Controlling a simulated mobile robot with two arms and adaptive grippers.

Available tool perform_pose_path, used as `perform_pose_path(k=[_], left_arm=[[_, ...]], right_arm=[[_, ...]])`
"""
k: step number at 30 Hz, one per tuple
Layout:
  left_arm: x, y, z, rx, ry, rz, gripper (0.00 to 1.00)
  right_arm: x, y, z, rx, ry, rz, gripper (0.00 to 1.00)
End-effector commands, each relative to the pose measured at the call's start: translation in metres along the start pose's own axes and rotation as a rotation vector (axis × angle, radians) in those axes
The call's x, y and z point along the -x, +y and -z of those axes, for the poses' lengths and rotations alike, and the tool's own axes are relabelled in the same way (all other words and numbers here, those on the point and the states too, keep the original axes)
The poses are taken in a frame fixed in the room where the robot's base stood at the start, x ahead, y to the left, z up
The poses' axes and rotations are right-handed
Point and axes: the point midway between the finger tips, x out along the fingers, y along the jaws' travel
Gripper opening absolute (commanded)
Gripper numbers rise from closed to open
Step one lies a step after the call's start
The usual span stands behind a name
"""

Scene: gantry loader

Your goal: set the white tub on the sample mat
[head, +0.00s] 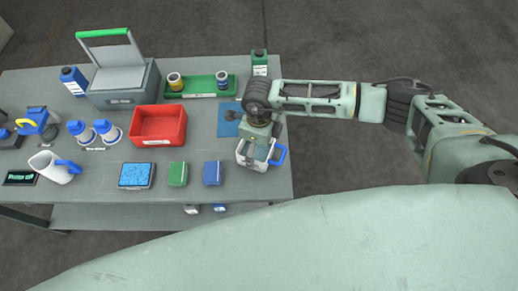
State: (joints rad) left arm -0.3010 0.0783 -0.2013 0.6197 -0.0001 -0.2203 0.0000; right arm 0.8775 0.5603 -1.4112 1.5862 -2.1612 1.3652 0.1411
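The white tub (246,160) with a blue handle (278,155) is at the right end of the table, near its front edge. My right gripper (252,152) points down over the tub, and its fingers overlap the tub's rim in this view. I cannot tell whether the fingers are closed on it or whether the tub is lifted. A flat blue mat (229,127), likely the sample mat, lies just behind and left of the tub, partly hidden by my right arm. My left gripper is not in view.
A red bin (158,125), a green tray (198,87) with jars and a grey open-lidded box (124,86) stand left of the mat. A green block (177,174), a blue block (212,173) and a white jug (50,165) line the front. A bottle (259,65) stands behind.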

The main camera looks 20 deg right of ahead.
Motion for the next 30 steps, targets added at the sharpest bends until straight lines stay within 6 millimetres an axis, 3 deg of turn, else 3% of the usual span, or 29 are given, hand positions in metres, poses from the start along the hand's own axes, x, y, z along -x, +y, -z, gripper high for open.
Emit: perform_pose_path(k=[10, 30], left_arm=[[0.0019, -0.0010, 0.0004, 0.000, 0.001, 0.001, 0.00], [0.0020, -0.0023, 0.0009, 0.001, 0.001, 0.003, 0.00]], right_arm=[[-0.0107, 0.0003, -0.0001, 0.000, -0.001, 0.000, 1.00], [-0.0099, 0.0001, -0.0002, 0.000, -0.002, 0.000, 0.45]])
